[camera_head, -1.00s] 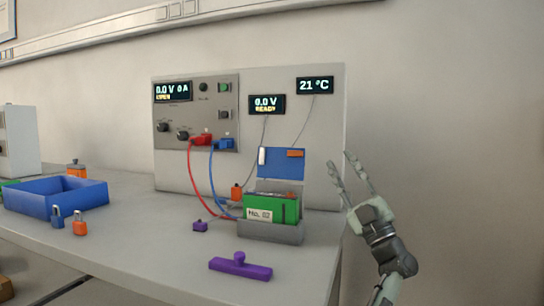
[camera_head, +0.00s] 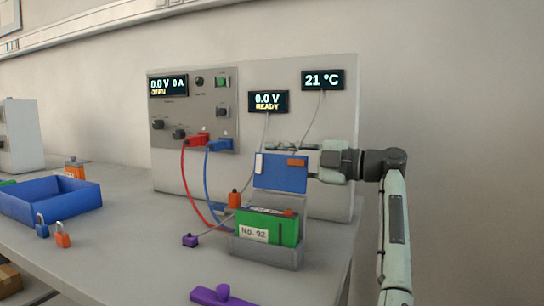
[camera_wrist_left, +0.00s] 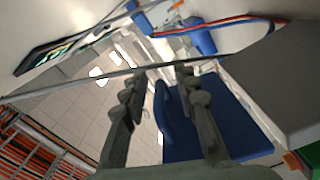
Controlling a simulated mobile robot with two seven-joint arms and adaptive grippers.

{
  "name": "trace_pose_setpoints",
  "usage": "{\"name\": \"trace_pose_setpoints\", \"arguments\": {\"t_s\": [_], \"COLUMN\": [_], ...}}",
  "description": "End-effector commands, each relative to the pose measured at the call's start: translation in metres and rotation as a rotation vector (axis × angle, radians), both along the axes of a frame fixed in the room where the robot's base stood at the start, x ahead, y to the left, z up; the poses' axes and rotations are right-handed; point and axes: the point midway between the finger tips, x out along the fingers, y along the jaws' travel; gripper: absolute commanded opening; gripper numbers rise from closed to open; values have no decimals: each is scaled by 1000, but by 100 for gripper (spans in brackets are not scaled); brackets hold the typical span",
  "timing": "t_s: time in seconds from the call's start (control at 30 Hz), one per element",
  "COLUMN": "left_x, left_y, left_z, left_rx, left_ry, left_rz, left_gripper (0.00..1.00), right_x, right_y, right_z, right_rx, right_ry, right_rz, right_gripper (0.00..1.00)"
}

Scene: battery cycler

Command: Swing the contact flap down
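The blue contact flap (camera_head: 280,173) stands raised above the green battery (camera_head: 268,227) marked No. 02, which sits in a grey holder (camera_head: 265,254). The flap has a white and an orange patch along its top. My left gripper (camera_head: 292,147) reaches in from the right at the flap's upper edge, its fingers pointing left and partly hidden. In the left wrist view the two fingers (camera_wrist_left: 163,80) are apart, with the blue flap (camera_wrist_left: 232,115) behind and beside the right finger. I cannot tell whether they touch it. My right gripper is not in view.
The cycler panel (camera_head: 193,111) stands behind, with red and blue cables running down near the holder. A purple bar-shaped piece (camera_head: 225,298) lies in front. A blue bin (camera_head: 48,203) and two padlocks (camera_head: 53,232) are on the left.

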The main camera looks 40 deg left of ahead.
Motion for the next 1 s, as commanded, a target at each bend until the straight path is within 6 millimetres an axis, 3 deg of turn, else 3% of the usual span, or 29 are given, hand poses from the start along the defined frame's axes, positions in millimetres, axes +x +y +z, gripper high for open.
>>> {"name": "trace_pose_setpoints", "arguments": {"t_s": [0.13, 0.4, 0.63, 1.0], "left_x": [-3, -3, -3, -3], "left_y": [10, 12, 12, 11], "left_z": [0, 0, 0, 1], "left_rx": [0, 1, 1, 3], "left_ry": [0, 0, 0, 1], "left_rz": [1, 1, 1, -1], "left_gripper": [29, 29, 1, 0], "right_x": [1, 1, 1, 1], "right_y": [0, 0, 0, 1], "right_z": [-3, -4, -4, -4], "right_rx": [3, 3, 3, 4], "right_ry": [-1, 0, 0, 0], "right_rz": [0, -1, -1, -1], "right_gripper": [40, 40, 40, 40]}}
